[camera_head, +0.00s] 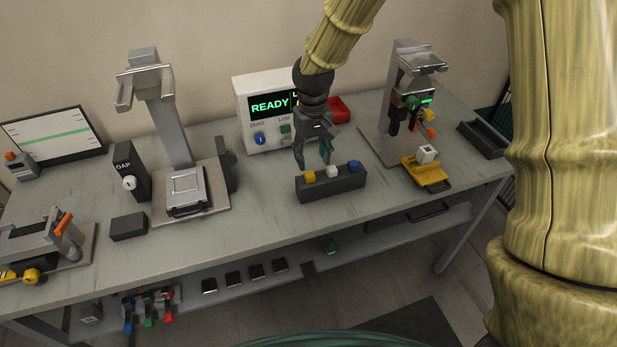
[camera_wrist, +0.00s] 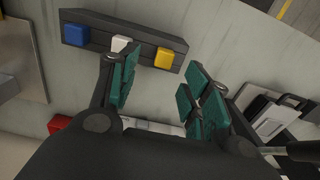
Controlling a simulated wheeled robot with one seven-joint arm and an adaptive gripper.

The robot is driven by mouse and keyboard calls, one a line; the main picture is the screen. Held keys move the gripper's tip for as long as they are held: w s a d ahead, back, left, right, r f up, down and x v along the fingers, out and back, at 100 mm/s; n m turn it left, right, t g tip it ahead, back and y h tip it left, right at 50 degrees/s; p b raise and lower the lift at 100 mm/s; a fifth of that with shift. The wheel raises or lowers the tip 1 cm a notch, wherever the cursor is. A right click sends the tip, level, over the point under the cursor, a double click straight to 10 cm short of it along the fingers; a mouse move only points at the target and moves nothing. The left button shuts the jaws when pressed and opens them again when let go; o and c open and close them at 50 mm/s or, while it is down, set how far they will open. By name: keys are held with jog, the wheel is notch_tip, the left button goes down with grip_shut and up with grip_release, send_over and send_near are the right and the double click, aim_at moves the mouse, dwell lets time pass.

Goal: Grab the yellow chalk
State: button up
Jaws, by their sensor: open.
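The yellow chalk (camera_head: 308,176) is the left one of three short pieces standing in a dark holder block (camera_head: 332,188) on the bench. White (camera_head: 332,171) and blue (camera_head: 353,166) pieces stand to its right. In the wrist view the order is reversed, with the yellow chalk (camera_wrist: 164,58) at the right end of the holder (camera_wrist: 100,40). My gripper (camera_head: 313,160) points down above and just behind the holder. In the wrist view its teal-padded fingers (camera_wrist: 163,80) are apart with nothing between them. The yellow chalk lies just beyond the gap between the fingertips.
A white READY display box (camera_head: 268,112) stands behind my gripper. A grey press stand (camera_head: 190,190) is to the left and another stand (camera_head: 385,145) to the right. A yellow tray (camera_head: 428,174) sits right of the holder. Bare bench lies between the left stand and the holder.

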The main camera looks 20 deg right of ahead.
aim_at(310, 174)
jog(key=shift+s+a+f, duration=0.1)
jog(key=shift+s+f, duration=0.05)
jog(key=shift+f, duration=0.55)
jog(key=shift+a+f+p, duration=0.15)
jog(key=shift+f+p, duration=0.5)
jog(key=shift+f, duration=0.3)
jog(key=shift+a+f+p, duration=0.1)
jog(key=shift+f+p, duration=0.5)
jog(key=shift+f, duration=0.9)
jog(key=c, duration=0.9)
